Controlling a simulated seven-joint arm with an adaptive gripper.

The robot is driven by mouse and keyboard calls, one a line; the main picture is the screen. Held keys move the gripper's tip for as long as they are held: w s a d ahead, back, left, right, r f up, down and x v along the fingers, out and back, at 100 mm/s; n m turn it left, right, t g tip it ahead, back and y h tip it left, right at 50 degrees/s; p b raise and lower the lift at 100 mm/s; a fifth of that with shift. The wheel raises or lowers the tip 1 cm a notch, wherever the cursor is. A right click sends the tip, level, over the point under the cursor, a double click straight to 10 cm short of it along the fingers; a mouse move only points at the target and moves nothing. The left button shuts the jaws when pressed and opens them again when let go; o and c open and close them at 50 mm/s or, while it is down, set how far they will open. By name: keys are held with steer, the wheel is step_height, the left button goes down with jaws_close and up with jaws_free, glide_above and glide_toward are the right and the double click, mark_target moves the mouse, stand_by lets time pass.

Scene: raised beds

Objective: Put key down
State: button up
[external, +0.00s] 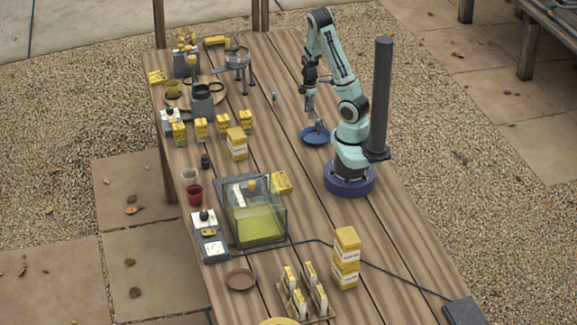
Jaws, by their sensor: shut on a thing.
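My gripper (311,114) points down over a round blue dish (306,141) on the wooden table, just left of my base. It is shut on a small blue-teal thing (319,125), likely the key, which is too small here to make out clearly. The thing shows over the dish; I cannot tell whether it touches the dish. Another small teal item (274,98) is on the table to the left of my gripper.
A dark post (381,95) rises beside my base. A tripod stand (238,62) and several yellow packets (237,143) are to the left. A clear-walled box (258,222) stands nearer the camera. The table around the dish's left side is clear.

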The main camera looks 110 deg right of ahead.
mark_target(310, 138)
steer(key=f, duration=0.7)
steer(key=shift+s+f, duration=0.2)
steer(key=shift+f, duration=0.15)
steer(key=shift+f, duration=0.15)
steer(key=o, duration=1)
steer(key=shift+o, duration=0.2)
